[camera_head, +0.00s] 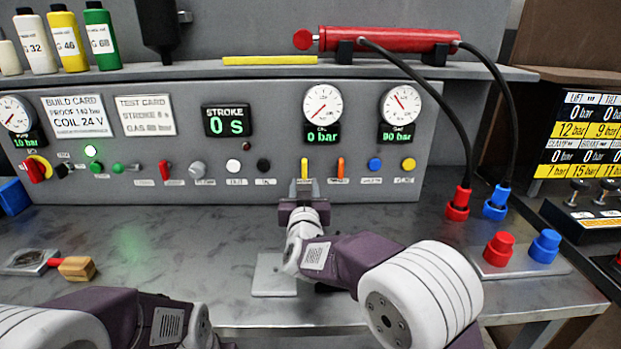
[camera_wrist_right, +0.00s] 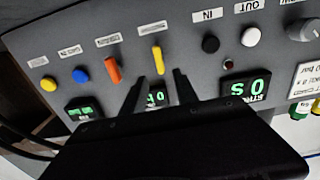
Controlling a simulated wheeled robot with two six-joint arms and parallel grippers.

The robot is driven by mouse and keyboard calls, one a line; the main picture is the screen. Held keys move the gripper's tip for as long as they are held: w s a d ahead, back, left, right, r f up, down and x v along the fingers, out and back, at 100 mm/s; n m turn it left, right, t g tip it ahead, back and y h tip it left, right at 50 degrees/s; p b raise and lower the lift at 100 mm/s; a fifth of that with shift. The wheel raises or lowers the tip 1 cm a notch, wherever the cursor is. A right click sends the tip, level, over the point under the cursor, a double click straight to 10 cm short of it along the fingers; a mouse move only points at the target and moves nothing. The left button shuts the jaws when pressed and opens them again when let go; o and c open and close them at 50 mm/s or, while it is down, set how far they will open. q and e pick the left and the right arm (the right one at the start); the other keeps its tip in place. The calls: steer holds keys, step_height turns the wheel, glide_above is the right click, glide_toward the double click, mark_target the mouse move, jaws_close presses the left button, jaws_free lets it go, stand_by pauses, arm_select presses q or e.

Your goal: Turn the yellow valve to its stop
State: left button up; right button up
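The yellow valve (camera_head: 304,167) is a slim lever on the grey panel's lower row, standing upright in the head view. It also shows in the right wrist view (camera_wrist_right: 157,60). My right gripper (camera_head: 304,187) is in front of it, with its fingers spread to either side of the valve's line. In the right wrist view the open gripper (camera_wrist_right: 159,77) has the valve's lower end between or just beyond the fingertips; I cannot tell whether they touch. My left arm enters at the lower left of the head view, and its fingers are not visible.
An orange lever (camera_head: 340,167) stands close to the right of the valve and a black button (camera_head: 264,165) to its left. Gauges and displays, one reading 0 bar (camera_head: 322,137), sit above.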

mark_target(304, 170)
steer(key=w, duration=0.9)
steer(key=shift+w+f+p, duration=0.1)
steer(key=shift+w+p, duration=0.1)
steer(key=shift+p, duration=0.2)
jaws_close()
